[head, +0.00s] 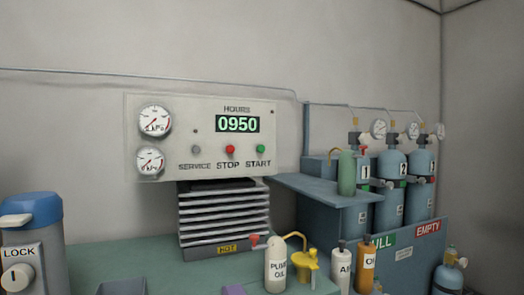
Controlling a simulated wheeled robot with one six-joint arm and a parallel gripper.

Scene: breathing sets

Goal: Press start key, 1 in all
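The start key is a small green button (260,149) on the right of a pale control panel (200,108) on the wall, above the label START. A red STOP button (230,149) sits just left of it, and a grey SERVICE button (196,150) is further left. A display (238,124) above them reads 0950 under the word HOURS. Two round kPa gauges are on the panel's left side. My gripper is not in view.
A finned block marked HOT (222,215) stands under the panel on a green bench (130,262). A white PUMP OIL bottle (276,268) and yellow oil can (304,264) stand in front. Numbered cylinders (390,175) stand right; a blue-lidded canister (32,225) is left.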

